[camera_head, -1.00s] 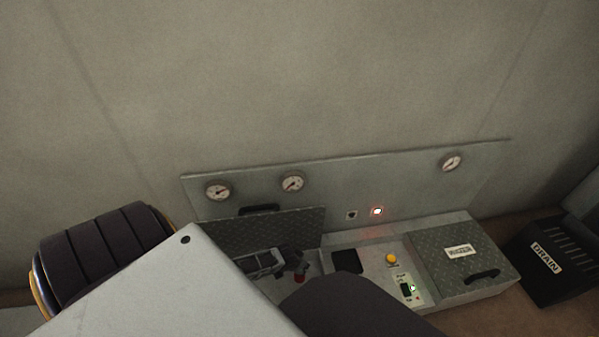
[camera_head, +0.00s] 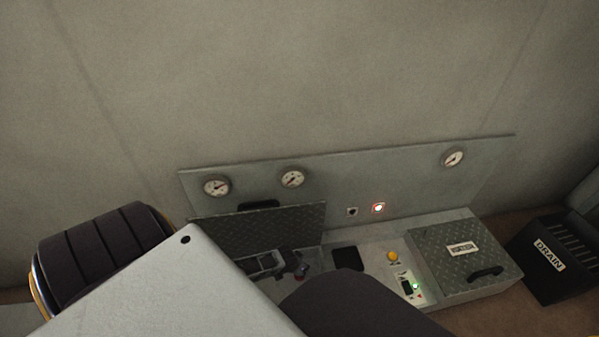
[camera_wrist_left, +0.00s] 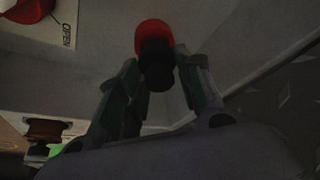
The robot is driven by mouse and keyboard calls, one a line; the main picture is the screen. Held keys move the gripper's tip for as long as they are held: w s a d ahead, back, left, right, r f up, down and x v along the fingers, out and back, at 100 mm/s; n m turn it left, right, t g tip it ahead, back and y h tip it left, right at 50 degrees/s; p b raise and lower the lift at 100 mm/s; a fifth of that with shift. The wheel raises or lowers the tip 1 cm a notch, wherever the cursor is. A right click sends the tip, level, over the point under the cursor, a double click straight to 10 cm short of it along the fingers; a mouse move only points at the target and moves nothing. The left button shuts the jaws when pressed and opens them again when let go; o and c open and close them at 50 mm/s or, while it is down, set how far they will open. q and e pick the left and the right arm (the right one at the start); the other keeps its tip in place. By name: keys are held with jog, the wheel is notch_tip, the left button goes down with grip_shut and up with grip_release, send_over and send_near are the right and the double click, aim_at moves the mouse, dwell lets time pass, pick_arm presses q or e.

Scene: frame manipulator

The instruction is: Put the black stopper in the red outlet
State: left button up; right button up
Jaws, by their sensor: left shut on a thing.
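My left gripper (camera_head: 290,262) is at the open lidded box on the left of the console, partly hidden by my own arm. In the left wrist view its two fingers (camera_wrist_left: 160,82) are closed around the black stopper (camera_wrist_left: 156,68). The red outlet (camera_wrist_left: 153,34) shows right beyond the stopper, and the stopper overlaps its near edge. I cannot tell whether the stopper is seated in it or only in front of it. My right gripper is not in view.
A raised tread-plate lid (camera_head: 262,230) stands behind the gripper. A closed tread-plate box (camera_head: 462,262) is on the right, with a yellow button (camera_head: 392,256) and switch panel (camera_head: 410,286) between. A black drain bin (camera_head: 552,262) stands at far right. Gauges line the back panel.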

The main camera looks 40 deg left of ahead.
pick_arm(q)
jog(key=shift+f, duration=0.6)
jog(key=o, duration=0.9)
jog(key=shift+o, duration=0.2)
jog(key=shift+r, duration=0.15)
